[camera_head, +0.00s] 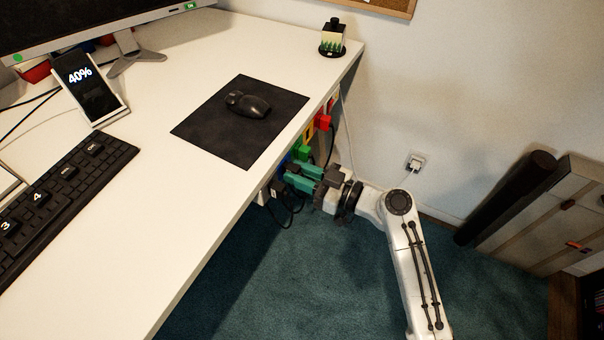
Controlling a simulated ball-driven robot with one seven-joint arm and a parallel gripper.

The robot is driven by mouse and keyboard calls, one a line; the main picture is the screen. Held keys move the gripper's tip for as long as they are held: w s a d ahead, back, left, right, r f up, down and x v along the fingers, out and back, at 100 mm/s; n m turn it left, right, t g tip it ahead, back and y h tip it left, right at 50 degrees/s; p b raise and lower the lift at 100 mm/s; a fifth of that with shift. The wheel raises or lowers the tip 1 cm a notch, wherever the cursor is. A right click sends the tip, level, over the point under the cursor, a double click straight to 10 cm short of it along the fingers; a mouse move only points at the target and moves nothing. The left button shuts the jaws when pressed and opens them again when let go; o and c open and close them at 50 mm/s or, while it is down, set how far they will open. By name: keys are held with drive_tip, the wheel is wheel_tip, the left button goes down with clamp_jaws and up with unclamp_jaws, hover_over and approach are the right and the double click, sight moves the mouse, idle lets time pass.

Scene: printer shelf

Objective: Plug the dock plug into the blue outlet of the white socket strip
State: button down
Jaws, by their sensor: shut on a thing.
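The white socket strip (263,196) runs along the underside of the desk's right edge, partly hidden by the desktop. Its coloured outlets show in a row, with the blue outlet (285,161) just beyond my gripper. My gripper (289,178) has teal fingers, reaches in from the right, and is shut on the dock plug. The plug looks like a small dark piece between the fingertips, mostly hidden by them. The fingertips are very close to the strip by the blue outlet. I cannot tell whether the plug touches or enters the outlet.
Green (301,152), yellow (309,133) and red (323,121) parts sit farther along the strip. Dark cables (287,212) hang below the fingers. The white desktop (210,190) overhangs the strip. A wall outlet (415,163) holds a white plug.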

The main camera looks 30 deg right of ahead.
drive_tip(key=shift+w+a, duration=0.15)
drive_tip(key=shift+w, duration=0.05)
drive_tip(key=c, duration=0.8)
unclamp_jaws()
drive_tip(key=v, duration=1.1)
